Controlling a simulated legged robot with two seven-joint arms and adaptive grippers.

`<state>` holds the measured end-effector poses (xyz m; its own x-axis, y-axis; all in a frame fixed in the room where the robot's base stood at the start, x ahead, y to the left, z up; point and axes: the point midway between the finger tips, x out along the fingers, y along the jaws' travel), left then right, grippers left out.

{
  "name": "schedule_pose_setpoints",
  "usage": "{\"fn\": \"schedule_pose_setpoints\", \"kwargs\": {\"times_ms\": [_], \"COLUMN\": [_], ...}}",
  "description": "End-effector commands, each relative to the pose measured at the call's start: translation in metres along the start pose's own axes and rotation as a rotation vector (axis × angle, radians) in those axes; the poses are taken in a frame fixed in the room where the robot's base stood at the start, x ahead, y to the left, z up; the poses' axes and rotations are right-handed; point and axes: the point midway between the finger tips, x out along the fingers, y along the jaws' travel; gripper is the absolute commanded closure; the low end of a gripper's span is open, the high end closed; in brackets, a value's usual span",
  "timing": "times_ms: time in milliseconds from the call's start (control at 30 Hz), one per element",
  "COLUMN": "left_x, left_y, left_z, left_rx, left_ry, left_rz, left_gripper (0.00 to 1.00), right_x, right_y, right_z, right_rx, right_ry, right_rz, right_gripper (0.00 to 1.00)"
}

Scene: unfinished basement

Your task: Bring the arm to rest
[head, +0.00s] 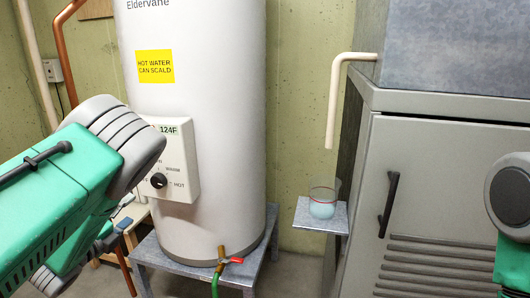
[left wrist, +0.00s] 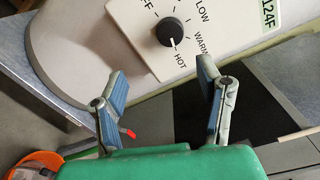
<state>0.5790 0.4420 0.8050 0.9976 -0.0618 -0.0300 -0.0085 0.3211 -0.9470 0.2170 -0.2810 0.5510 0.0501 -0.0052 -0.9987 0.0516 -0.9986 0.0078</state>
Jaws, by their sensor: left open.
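My left arm (head: 60,200), green and grey, reaches in from the left in front of the water heater (head: 205,100). My left gripper (left wrist: 162,80) is open and empty in the left wrist view, its two blue-padded fingers spread apart. In the head view the gripper is mostly hidden behind my arm. The heater's control box (head: 178,140) has a black knob (head: 158,181) and a display reading 124F. In the left wrist view the knob (left wrist: 170,31) lies beyond the fingers, with a gap, and its white mark points toward the HOT side. Part of my right arm (head: 510,200) shows at the right edge; its gripper is out of view.
The heater stands on a metal stand (head: 260,250) with a brass drain tap (head: 222,258) and green hose. To the right, a beaker (head: 323,203) sits on a small shelf (head: 303,217) under a pipe (head: 334,100), beside a grey cabinet (head: 440,190). An orange bucket (left wrist: 38,165) shows lower left.

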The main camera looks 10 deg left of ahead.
Motion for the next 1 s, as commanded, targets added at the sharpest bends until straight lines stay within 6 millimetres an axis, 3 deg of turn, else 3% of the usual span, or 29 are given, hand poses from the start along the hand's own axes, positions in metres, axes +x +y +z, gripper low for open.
{"fn": "schedule_pose_setpoints", "kwargs": {"times_ms": [167,300,433,600,700,833,1000], "left_x": [-0.038,-0.104,-0.179,-0.272,-0.312,-0.34,-0.346], "left_y": [0.063,0.127,0.163,0.17,0.164,0.157,0.155], "left_z": [-0.026,-0.076,-0.133,-0.199,-0.225,-0.242,-0.245], "left_rx": [-0.339,-0.747,-1.07,-1.352,-1.436,-1.484,-1.492], "left_ry": [-0.093,-0.259,-0.457,-0.736,-0.87,-0.974,-0.997], "left_rz": [0.253,0.564,0.842,1.144,1.264,1.348,1.367], "left_gripper": [0.4,0.4,0.4,0.4,0.4,0.4,0.4], "right_x": [-0.009,-0.019,-0.027,-0.035,-0.037,-0.039,-0.039], "right_y": [0.0,0.0,0.0,0.0,0.0,0.0,0.0], "right_z": [0.0,-0.001,-0.001,-0.002,-0.002,-0.002,-0.002], "right_rx": [0.0,0.0,0.0,0.0,0.0,0.0,0.0], "right_ry": [-0.001,-0.001,-0.001,-0.001,-0.001,-0.001,-0.001], "right_rz": [0.0,0.0,0.0,0.0,0.0,0.0,0.0], "right_gripper": [1.0,1.0,1.0,1.0,1.0,1.0,1.0]}}
